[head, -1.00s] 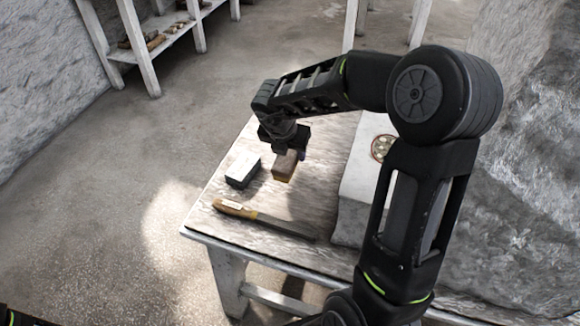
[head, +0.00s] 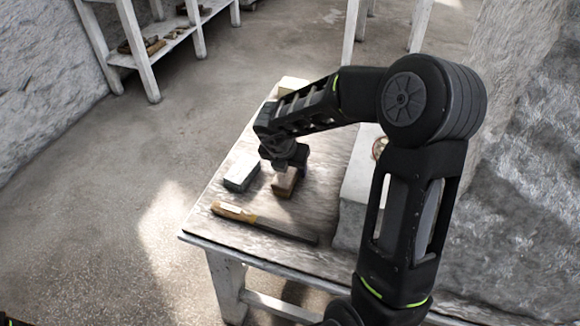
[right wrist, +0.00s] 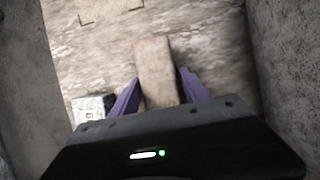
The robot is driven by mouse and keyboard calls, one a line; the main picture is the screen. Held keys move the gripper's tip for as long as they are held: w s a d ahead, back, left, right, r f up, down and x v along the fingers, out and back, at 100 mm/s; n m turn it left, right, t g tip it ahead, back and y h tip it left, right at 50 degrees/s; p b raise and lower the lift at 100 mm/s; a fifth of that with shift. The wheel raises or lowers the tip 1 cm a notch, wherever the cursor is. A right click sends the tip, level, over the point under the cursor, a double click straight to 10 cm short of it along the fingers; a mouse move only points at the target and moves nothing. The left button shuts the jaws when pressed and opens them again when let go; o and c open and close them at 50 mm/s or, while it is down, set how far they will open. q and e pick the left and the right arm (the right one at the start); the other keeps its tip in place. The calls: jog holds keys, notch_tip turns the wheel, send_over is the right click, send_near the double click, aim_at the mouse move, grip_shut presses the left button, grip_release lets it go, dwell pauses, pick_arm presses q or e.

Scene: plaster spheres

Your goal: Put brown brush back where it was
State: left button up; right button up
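The brown brush (head: 285,183) is a small brown block at or just above the tabletop, right of a pale block. My right gripper (head: 287,166) is over it, fingers pointing down. In the right wrist view the brush (right wrist: 157,72) lies between the two purple fingers (right wrist: 160,88), whose tips meet its long sides. The gripper looks shut on it. Whether the brush's underside touches the table cannot be told. My left gripper is out of view.
The white table (head: 225,225) holds a pale block (head: 242,172) close left of the brush and a wooden-handled tool (head: 262,222) in front. A large pale stone block (head: 350,215) stands to the right. A thin dark outline (right wrist: 110,14) marks the surface in the wrist view.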

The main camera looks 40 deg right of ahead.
jog(key=shift+o, duration=1.2)
jog(key=shift+r, duration=0.1)
jog(key=shift+a+r, duration=0.15)
jog(key=shift+r, duration=0.45)
jog(key=p+v, duration=0.3)
jog(key=v, duration=0.7)
jog(key=shift+s+a+r+p, duration=0.2)
jog(key=shift+r+p, duration=0.1)
